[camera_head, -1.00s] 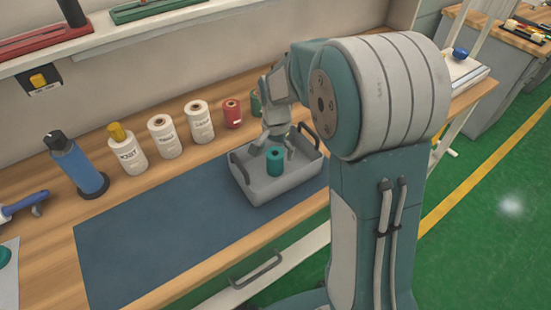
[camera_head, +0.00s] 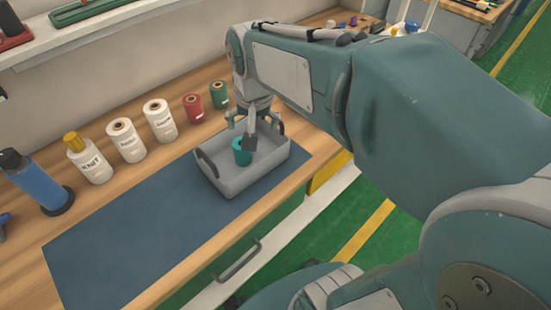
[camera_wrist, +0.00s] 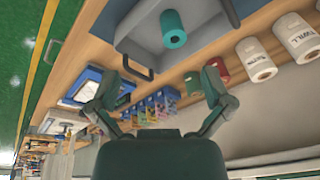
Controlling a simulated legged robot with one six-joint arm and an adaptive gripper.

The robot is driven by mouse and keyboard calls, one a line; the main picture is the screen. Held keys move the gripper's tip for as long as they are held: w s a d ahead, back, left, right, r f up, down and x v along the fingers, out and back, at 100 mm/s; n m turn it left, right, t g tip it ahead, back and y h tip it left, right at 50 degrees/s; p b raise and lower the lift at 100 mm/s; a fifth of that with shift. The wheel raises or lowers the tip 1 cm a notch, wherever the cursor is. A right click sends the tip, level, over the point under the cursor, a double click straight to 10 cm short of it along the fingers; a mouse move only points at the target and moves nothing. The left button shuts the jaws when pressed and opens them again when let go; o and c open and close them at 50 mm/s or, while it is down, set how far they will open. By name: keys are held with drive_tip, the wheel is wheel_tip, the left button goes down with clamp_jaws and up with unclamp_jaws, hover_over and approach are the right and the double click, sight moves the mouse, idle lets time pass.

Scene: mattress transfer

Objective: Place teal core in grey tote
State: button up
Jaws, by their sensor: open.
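My gripper (camera_head: 253,124) is over the tote, just above and beside the core, and one finger partly overlaps the core in the head view. In the wrist view my gripper's fingers (camera_wrist: 162,78) are spread wide with nothing between them. The core's base is hidden by the tote wall.
The tote sits at the right end of a blue mat (camera_head: 135,235) on the wooden bench. White spools (camera_head: 127,140), a red spool (camera_head: 194,108), a green spool (camera_head: 219,95) and a blue bottle (camera_head: 38,182) line the back. Most of the mat is clear.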

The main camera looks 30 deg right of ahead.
drive_tip(key=s+n+t, duration=0.3)
drive_tip(key=s+n, duration=0.1)
drive_tip(key=s, duration=0.8)
drive_tip(key=shift+r+n, duration=0.4)
idle(0.4)
